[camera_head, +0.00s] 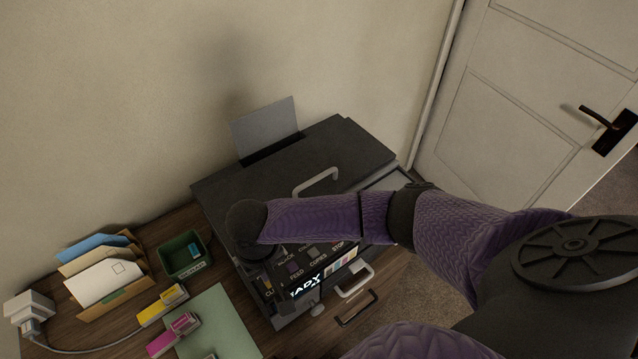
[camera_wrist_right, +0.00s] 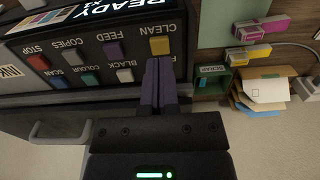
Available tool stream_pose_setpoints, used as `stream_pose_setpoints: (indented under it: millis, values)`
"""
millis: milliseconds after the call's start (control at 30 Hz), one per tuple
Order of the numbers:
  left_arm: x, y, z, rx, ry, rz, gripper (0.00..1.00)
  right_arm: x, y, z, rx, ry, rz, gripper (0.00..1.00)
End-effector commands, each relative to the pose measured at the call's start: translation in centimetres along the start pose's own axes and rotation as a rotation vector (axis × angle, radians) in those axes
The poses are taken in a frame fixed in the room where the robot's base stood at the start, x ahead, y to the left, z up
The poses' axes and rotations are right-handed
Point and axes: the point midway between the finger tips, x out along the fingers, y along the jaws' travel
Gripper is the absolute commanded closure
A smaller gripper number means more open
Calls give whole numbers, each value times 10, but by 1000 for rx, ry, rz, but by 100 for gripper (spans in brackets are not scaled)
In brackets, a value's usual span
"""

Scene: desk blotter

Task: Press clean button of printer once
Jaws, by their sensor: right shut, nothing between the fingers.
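The printer (camera_head: 335,150) is a dark box on the desk. Its control panel carries several coloured, labelled buttons and a lit READY display (camera_head: 307,287). In the right wrist view the yellow CLEAN button (camera_wrist_right: 159,46) sits at the panel's end, beside the purple FEED button (camera_wrist_right: 112,51). My right gripper (camera_wrist_right: 158,66) is shut and empty, its purple fingertips just by the CLEAN button; I cannot tell whether they touch it. In the head view my right arm reaches across the printer from the right and hides the gripper's fingers and part of the panel. My left gripper is not in view.
Left of the printer are a green SCRAP bin (camera_head: 183,256), a letter holder with envelopes (camera_head: 105,272), yellow and magenta boxes, a green mat (camera_head: 225,325) and a white plug with cable (camera_head: 30,311). A wall stands behind, a door (camera_head: 530,90) at right.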

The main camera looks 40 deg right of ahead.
Motion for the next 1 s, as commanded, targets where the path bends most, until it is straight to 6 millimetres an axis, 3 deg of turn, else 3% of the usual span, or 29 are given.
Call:
stream_pose_setpoints:
  millis: [1000]
  values:
    - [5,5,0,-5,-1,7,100,8,0,0,0,-1,-1,100]
